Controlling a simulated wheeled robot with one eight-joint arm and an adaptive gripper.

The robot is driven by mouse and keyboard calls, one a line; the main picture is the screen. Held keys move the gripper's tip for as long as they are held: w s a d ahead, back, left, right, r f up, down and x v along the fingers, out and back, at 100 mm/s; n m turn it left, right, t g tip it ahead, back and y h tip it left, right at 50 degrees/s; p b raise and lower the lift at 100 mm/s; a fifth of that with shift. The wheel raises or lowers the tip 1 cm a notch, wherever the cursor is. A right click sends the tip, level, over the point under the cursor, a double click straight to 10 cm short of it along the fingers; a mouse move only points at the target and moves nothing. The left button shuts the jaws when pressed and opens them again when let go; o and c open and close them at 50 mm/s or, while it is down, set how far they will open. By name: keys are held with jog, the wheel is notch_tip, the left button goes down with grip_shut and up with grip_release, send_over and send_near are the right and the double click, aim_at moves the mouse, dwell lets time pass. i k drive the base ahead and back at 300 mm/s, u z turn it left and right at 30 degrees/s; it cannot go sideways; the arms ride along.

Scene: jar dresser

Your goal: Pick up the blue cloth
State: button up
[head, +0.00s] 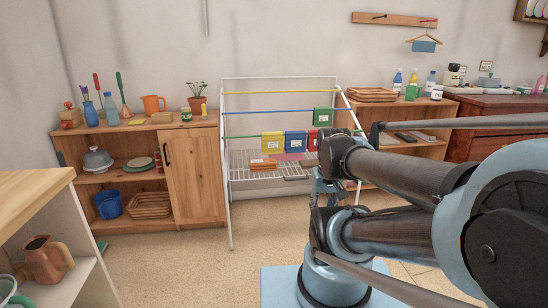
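A blue cloth (296,142) with a white label hangs on the lower front line of the white drying rack (228,190), between a yellow cloth (272,142) and a red cloth (313,138). A second blue cloth (424,46) hangs from a wooden hanger on the wall. What looks like my gripper (325,190) is low in front of the rack's right part, below and right of the labelled blue cloth and apart from it in the picture. My arm covers part of it, and its fingers are too small to tell open from shut.
A green cloth (323,117) hangs higher on the rack. Folded brown cloths (263,164) lie on its wire shelf. A wooden cabinet (195,180) with bottles and pots stands left, a shelf unit (435,118) right. A counter (30,195) is near left. The floor (180,265) is clear.

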aim_at(296, 142)
jog(key=z, duration=0.45)
jog(key=i, duration=1.3)
jog(key=z, duration=0.4)
